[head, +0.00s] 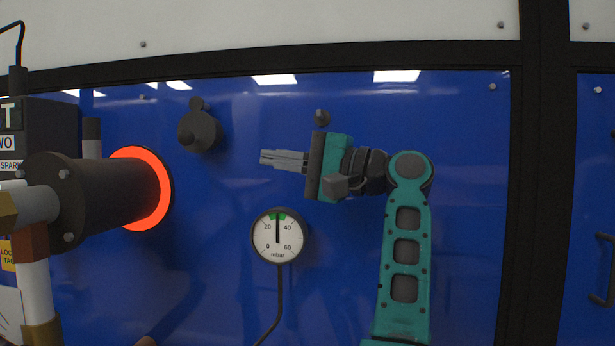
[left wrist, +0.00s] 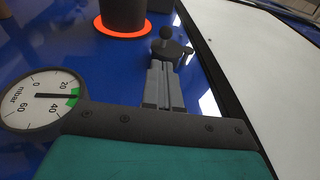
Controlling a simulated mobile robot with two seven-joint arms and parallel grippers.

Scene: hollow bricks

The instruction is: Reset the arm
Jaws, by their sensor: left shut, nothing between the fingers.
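My left gripper (head: 264,157) is teal and dark grey and points left in front of the blue panel (head: 340,110). Its grey fingers are together with nothing between them. In the left wrist view the closed fingers (left wrist: 162,68) reach up from the teal hand. My teal arm link (head: 404,250) stands below and right of it. My right gripper is in neither view.
A dark knob (head: 200,132) is on the panel, left of the fingertips and apart from them in the head view. A round mbar gauge (head: 279,236) sits below the hand. A flanged dark pipe (head: 110,195) with a glowing orange ring (head: 163,190) projects at left.

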